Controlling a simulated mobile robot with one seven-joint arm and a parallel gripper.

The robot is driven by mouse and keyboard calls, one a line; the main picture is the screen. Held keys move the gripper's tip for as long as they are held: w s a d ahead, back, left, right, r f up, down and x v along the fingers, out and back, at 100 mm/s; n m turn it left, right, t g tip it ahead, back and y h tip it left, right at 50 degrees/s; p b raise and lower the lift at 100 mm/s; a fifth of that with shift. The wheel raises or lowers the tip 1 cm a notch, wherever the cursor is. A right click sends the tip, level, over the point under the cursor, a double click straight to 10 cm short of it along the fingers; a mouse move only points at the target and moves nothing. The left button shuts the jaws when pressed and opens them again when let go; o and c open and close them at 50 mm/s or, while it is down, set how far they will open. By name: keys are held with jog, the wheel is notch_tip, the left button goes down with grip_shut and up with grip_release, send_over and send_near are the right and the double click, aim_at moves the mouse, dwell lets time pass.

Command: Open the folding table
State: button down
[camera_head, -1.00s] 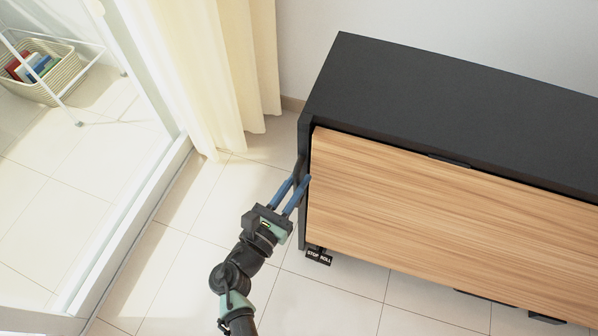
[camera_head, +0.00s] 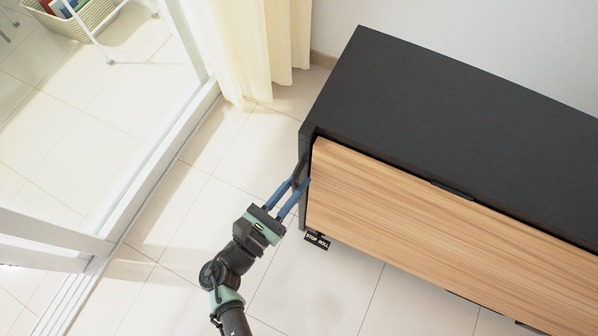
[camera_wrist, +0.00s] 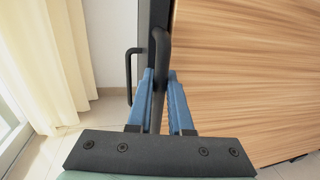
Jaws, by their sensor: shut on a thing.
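The folding table (camera_head: 450,130) stands against the wall, with a black top and a wood-grain front panel (camera_head: 420,230) hanging upright. In the wrist view the wood panel (camera_wrist: 240,80) fills the right side. A dark bar handle (camera_wrist: 163,45) is at the table's left edge, and a second dark handle (camera_wrist: 128,70) is further left. My gripper (camera_head: 302,181), with blue fingers, is at the table's left front edge. In the wrist view my gripper (camera_wrist: 160,80) is shut on the nearer handle; the fingers partly hide the hold.
A cream curtain (camera_head: 255,45) hangs behind on the left. A white sliding-door frame (camera_head: 150,170) runs along the left. The tiled floor (camera_head: 310,290) in front is clear.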

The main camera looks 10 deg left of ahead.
jog(key=shift+s+a+f, duration=0.1)
jog(key=shift+s+f, duration=0.05)
jog(key=shift+s, duration=0.15)
jog(key=c, duration=0.9)
grip_release()
jog(key=shift+o, duration=0.3)
jog(key=p+v, duration=0.1)
jog(key=v, duration=1.2)
